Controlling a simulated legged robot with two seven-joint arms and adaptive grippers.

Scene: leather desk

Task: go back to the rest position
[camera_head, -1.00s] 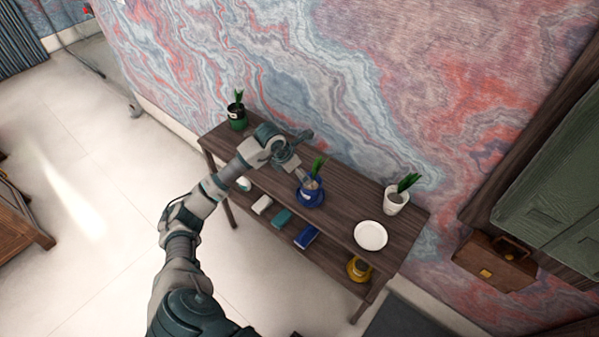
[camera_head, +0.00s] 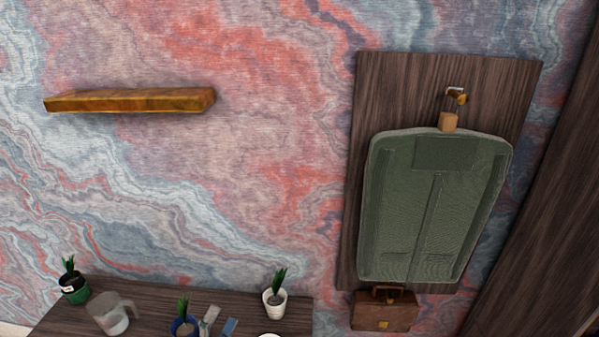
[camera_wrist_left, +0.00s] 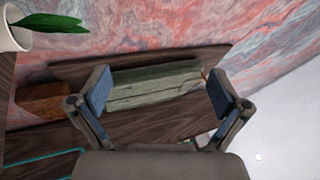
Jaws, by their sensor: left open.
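The rest of the left arm is out of the head view. My right gripper is not in view.
The wooden table (camera_head: 240,305) holds a green pot (camera_head: 74,292), a clear jug (camera_head: 113,320) and the plants. A wooden shelf (camera_head: 130,101) is on the wall. A green bag (camera_head: 430,210) hangs on a panel above a brown briefcase (camera_head: 383,313).

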